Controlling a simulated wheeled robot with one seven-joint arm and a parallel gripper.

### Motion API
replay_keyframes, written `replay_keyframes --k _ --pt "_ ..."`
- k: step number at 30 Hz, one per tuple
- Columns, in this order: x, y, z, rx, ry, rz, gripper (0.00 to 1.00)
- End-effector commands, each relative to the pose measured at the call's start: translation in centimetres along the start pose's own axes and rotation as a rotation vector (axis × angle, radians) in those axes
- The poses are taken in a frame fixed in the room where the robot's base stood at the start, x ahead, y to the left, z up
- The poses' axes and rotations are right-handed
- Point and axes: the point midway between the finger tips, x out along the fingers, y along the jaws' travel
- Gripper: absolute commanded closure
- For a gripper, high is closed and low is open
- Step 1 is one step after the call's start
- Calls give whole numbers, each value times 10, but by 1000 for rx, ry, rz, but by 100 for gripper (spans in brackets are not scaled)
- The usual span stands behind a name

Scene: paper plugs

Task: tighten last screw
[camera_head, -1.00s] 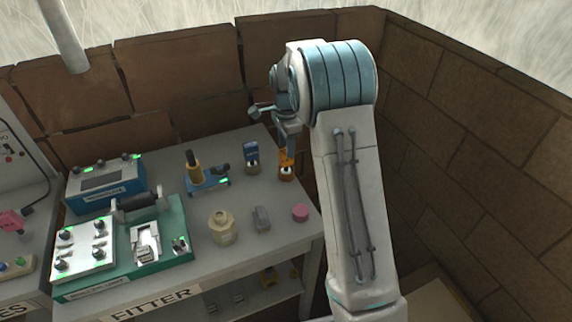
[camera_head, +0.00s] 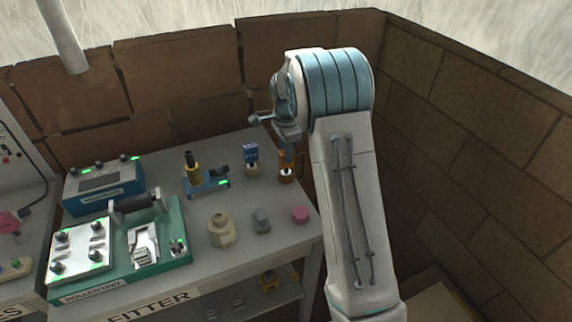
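A white plate (camera_head: 79,247) with several dark screw heads or knobs, one at its near left (camera_head: 57,268), sits on the left of the green fixture (camera_head: 165,267). Small green lights show beside the screws. I cannot tell which screw is loose. My gripper (camera_head: 274,132) hangs over the back right of the bench, far to the right of the plate. It is above an orange-and-brown tool (camera_head: 287,168), partly hidden by my arm. Whether the fingers hold anything is unclear at this size.
A blue box (camera_head: 104,190) stands behind the fixture. A blue stand with a yellow-and-black tool (camera_head: 205,185), a blue-topped item (camera_head: 251,155), a beige pot (camera_head: 221,230), a grey block (camera_head: 261,221) and a pink disc (camera_head: 300,215) stand on the bench. Brick walls enclose the back and right.

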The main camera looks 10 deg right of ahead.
Motion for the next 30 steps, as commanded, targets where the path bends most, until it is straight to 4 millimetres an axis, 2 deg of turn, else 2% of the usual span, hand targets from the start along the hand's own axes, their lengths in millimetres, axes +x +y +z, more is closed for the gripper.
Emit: replay_keyframes --k 11,30 --pt "-2 0 0 0 0 -1 100" --pt "-40 0 0 0 0 -1 100"
